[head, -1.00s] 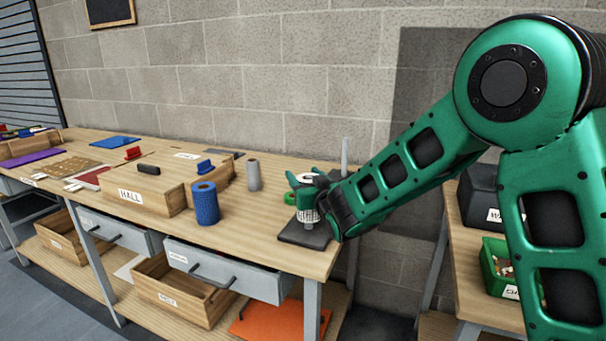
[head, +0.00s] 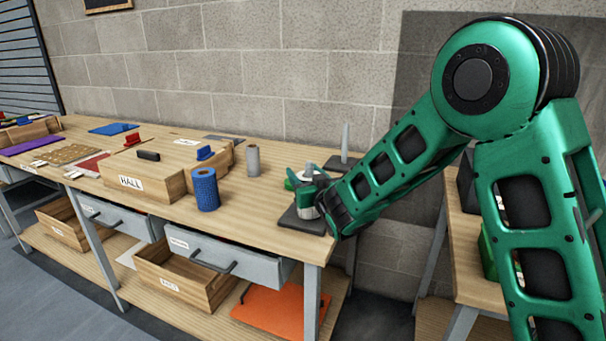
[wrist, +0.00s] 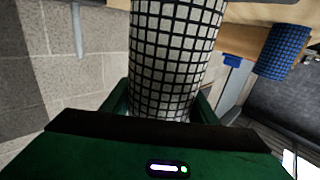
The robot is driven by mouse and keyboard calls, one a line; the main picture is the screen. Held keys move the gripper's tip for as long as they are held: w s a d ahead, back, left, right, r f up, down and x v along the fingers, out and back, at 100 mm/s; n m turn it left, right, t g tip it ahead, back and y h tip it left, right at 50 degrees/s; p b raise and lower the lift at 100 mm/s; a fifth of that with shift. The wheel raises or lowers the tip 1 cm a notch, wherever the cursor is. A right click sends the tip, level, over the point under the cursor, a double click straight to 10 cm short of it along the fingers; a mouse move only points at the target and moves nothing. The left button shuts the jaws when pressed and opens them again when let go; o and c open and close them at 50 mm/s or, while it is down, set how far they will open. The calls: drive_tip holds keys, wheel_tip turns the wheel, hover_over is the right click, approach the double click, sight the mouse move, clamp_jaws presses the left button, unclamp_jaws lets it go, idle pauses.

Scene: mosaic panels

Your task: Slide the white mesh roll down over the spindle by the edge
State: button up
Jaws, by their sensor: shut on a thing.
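The white mesh roll (head: 308,212) is upright in my gripper (head: 306,190), over the dark base plate (head: 288,219) near the table's right front edge. A pale tip (head: 309,169), seemingly the spindle's, stands above the roll; the rest of that spindle is hidden. In the wrist view the roll (wrist: 175,50) fills the middle, white with a black grid, between the green fingers of my gripper (wrist: 162,108), shut on it. I cannot tell whether the roll's lower end touches the plate.
A second grey spindle (head: 345,140) stands behind, near the wall. A blue mesh roll (head: 206,190) and a grey roll (head: 253,161) stand left of the gripper. A wooden box (head: 150,184) labelled HALL lies further left. Clear tabletop lies between the blue roll and the plate.

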drive_tip(key=shift+w+d+f, duration=0.15)
drive_tip(key=shift+w+d, duration=0.05)
drive_tip(key=shift+d, duration=0.05)
drive_tip(key=o, duration=1.7)
drive_tip(key=shift+w+f, duration=0.1)
drive_tip(key=shift+o, duration=0.2)
drive_tip(key=shift+a, duration=0.15)
drive_tip(key=shift+s, duration=0.2)
drive_tip(key=shift+s, duration=0.25)
drive_tip(key=v, duration=1)
drive_tip(key=shift+w, duration=0.15)
